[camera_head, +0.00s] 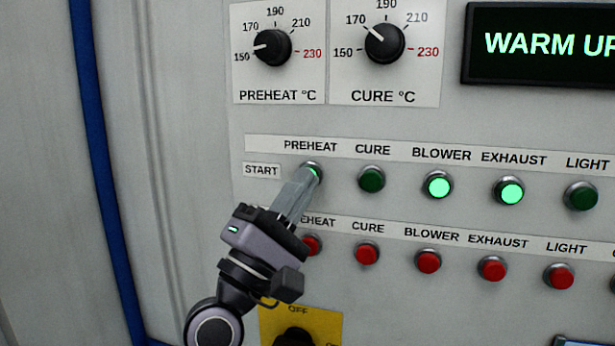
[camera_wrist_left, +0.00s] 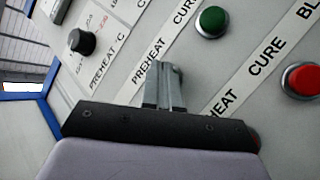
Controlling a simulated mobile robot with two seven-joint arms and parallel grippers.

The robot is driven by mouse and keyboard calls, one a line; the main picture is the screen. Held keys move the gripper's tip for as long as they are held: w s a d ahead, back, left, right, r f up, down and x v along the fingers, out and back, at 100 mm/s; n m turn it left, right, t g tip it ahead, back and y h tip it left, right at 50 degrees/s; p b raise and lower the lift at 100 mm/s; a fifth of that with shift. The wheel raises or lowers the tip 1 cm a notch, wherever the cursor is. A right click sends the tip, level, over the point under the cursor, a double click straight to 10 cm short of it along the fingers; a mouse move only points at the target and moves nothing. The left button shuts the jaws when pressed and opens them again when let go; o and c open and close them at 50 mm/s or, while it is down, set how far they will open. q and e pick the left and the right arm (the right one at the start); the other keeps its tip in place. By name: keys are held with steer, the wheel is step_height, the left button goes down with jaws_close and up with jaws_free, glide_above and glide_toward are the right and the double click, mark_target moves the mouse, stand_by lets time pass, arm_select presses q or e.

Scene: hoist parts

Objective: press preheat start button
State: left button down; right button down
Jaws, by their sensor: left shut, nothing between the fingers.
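The preheat start button (camera_head: 313,170) is at the left end of the START row in the head view. Only its rim and a bright green edge show; the rest is hidden behind my left fingertips. My left gripper (camera_head: 306,182) is shut and empty, its tips right at this button. I cannot tell if the button is pushed in. In the left wrist view the shut fingers (camera_wrist_left: 168,75) point at the panel beside the PREHEAT label (camera_wrist_left: 148,62) and hide the button. My right gripper is not in view.
The dark green cure button (camera_head: 371,180) sits close to the right. The blower (camera_head: 438,186) and exhaust (camera_head: 509,191) buttons glow green. Red buttons (camera_head: 367,253) run in a row below. A display (camera_head: 545,43) reads WARM UP, cut off at the edge.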

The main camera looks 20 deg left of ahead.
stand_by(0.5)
arm_select(q)
steer(key=shift+s+p, duration=0.4)
steer(key=shift+s, duration=0.4)
steer(key=shift+s+a+p, duration=0.1)
steer(key=shift+s+p, duration=0.7)
steer(key=shift+s, duration=1.7)
